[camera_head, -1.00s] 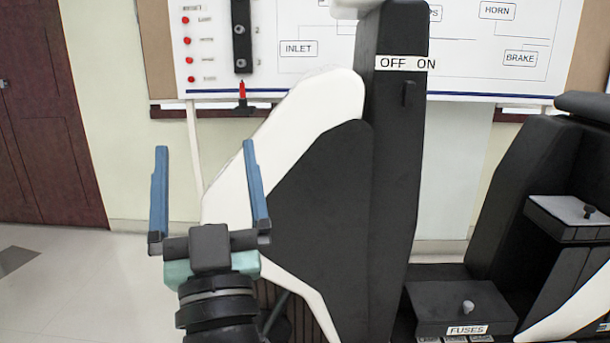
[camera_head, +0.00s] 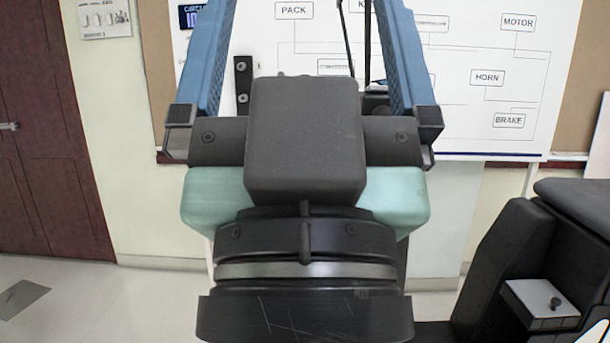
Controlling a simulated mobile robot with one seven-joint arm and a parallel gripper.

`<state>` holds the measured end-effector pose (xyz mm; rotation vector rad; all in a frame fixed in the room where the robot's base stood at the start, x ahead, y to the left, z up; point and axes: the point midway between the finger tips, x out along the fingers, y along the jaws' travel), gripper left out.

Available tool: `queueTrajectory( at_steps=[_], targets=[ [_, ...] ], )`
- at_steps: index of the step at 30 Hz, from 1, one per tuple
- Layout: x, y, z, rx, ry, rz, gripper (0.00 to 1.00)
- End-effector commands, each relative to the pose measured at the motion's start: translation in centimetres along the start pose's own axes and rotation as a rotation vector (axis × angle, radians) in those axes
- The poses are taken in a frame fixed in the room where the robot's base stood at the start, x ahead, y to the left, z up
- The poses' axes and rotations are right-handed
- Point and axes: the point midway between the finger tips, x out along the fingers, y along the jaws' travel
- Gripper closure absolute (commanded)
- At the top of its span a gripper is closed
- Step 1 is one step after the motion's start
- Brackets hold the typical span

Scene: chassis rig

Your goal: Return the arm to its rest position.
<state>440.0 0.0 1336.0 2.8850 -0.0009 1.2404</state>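My gripper (camera_head: 305,12) is large and close to the camera in the head view, with its blue fingers pointing up and spread wide apart. The fingers are open, and I see nothing held between them. The fingertips run off the top edge of the picture. The dark wrist and the pale green hand body fill the middle of the view and hide much of what stands behind them.
A whiteboard (camera_head: 477,132) with a labelled diagram hangs on the wall behind the gripper. A black seat-like unit (camera_head: 513,255) with a grey-topped box (camera_head: 541,300) stands at the right.

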Motion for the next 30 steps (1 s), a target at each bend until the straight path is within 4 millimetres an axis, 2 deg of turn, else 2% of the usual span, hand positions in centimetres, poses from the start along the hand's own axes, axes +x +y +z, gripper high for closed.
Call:
queueTrajectory(
  at_steps=[1,12,15,21,30],
  targets=[
    [2.4,0.0,-2.3,0.0,0.0,-0.001,0.0],
    [10.7,0.0,-10.1,0.001,0.0,-0.002,0.0],
    [12.4,-0.1,-11.7,0.001,0.0,-0.002,0.0],
    [14.1,-0.1,-13.3,0.001,-0.001,-0.002,0.0],
    [14.1,-0.1,-13.3,0.001,0.0,-0.002,0.0]
  ],
)
